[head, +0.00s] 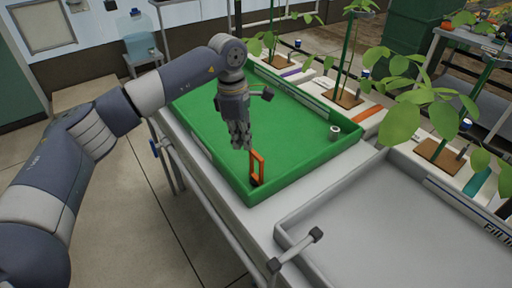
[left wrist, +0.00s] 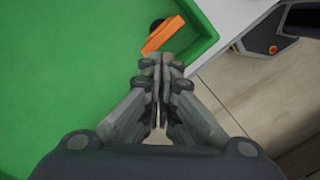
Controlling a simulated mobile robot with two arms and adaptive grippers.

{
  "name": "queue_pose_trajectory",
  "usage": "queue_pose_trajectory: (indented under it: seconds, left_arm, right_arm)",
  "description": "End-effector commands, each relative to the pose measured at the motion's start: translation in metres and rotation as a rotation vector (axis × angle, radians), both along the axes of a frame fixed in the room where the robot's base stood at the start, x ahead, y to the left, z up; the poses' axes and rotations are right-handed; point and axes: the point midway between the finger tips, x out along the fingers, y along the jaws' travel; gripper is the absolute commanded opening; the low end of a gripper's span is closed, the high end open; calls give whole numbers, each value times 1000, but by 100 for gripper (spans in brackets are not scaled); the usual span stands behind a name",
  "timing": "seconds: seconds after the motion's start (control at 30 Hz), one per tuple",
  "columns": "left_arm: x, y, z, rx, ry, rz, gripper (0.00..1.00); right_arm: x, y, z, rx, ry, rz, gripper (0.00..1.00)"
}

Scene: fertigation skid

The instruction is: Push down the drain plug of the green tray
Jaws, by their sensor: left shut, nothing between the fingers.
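The green tray (head: 290,160) lies on the bench in the middle of the head view and fills the left of the left wrist view (left wrist: 60,70). An upright orange handle (head: 261,166) stands at its near corner with a dark round base (head: 256,181), apparently the drain plug. In the left wrist view the orange piece (left wrist: 163,36) lies just beyond my fingertips, with a black round part (left wrist: 156,25) beside it. My left gripper (head: 241,146) is shut and empty, pointing down above the tray close to the handle. Whether it touches the handle is unclear.
A small grey cylinder (head: 334,132) stands in the tray's right corner. A grey tray (head: 370,235) with a dark-ended bar (head: 296,250) lies at right. Open floor (head: 130,215) lies at left.

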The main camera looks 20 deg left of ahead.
Motion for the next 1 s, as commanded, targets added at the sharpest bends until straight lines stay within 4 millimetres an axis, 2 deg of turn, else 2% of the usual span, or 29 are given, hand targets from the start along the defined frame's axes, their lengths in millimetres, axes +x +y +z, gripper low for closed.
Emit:
queue_pose_trajectory:
  seconds: [0.03, 0.2, 0.4, 0.6, 1.0]
  left_arm:
    - [0, 1, 13, -2, -4, -1, 0]
    - [0, 4, 51, -3, -4, -2, 0]
    - [-1, 8, 84, -4, -2, -2, 0]
    - [-2, 9, 97, -3, -1, -3, 0]
    - [-2, 9, 98, -4, 0, -3, 0]
  right_arm:
    - [0, 0, 0, 0, 0, 0, 0]
    - [0, 0, 0, 0, 0, 0, 0]
    - [0, 0, 0, 0, 0, -1, 0]
    - [0, 0, 0, 0, 0, -1, 0]
    - [0, 0, 0, 0, 0, -1, 0]
